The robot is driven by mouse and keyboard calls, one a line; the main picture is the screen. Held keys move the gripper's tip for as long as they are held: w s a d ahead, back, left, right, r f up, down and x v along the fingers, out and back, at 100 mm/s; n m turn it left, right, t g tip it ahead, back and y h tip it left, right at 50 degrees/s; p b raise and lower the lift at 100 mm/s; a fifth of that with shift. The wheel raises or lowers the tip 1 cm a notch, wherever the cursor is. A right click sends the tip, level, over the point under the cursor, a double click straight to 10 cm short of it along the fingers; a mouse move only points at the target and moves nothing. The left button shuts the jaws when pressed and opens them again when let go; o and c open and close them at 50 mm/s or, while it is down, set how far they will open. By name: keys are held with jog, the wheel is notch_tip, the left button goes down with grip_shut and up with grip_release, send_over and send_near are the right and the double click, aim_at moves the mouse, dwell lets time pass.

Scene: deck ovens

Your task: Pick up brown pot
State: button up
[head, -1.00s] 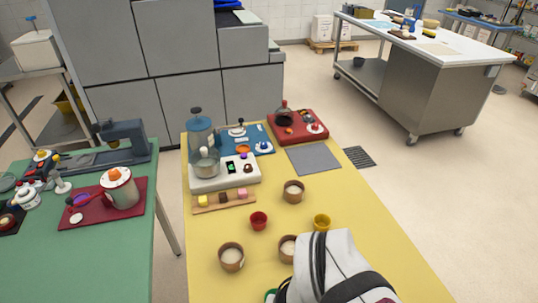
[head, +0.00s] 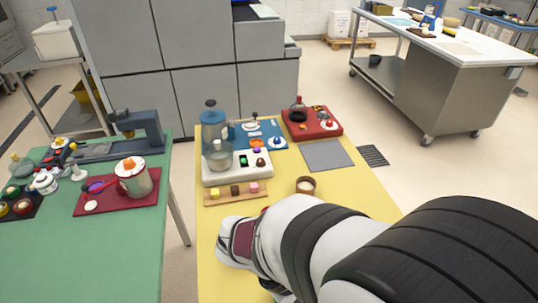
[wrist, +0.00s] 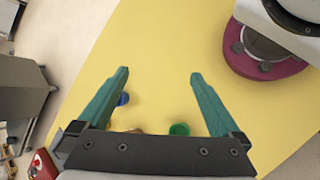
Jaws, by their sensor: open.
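A brown pot (head: 306,186) with pale contents stands upright on the yellow table (head: 350,184) in the head view, just beyond my white and black arm. Other parts of the table are hidden behind the arm. In the wrist view my gripper (wrist: 157,74) is open, with its two green fingers apart and bare yellow tabletop between the tips. A small tan patch near the gripper's body in that view is mostly covered; I cannot tell what it is. In the head view my gripper is hidden by the arm.
A blue cup (wrist: 123,99) and a green cup (wrist: 179,129) show between the fingers' bases. In the head view, a wooden strip with small blocks (head: 220,197), a white appliance (head: 216,176), a grey mat (head: 328,155) and a red tray (head: 320,131) stand farther back.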

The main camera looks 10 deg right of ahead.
jog(key=w+a+f+n+t+h, duration=0.1)
jog(key=w+a+f+n+t, duration=0.1)
jog(key=w+n, duration=0.3)
jog(key=w+a+f+n+t+h, duration=0.1)
jog(key=w+a+f+n+t, duration=0.1)
jog(key=w+f+n+t, duration=0.3)
jog(key=w+a+f+n+t+h, duration=0.1)
jog(key=w+a+f+n+t, duration=0.1)
jog(key=n, duration=0.7)
jog(key=shift+w+a+f+t+h, duration=0.2)
jog(key=shift+w+f+t, duration=0.25)
jog(key=shift+w, duration=0.4)
jog(key=shift+w+a+f+t+h, duration=0.15)
jog(key=shift+w+f+t, duration=0.3)
jog(key=shift+w, duration=0.35)
jog(key=x, duration=0.9)
jog(key=shift+f, duration=0.25)
jog(key=shift+n, duration=0.3)
jog(key=x, duration=0.6)
jog(key=shift+d, duration=0.15)
jog(key=c, duration=1.3)
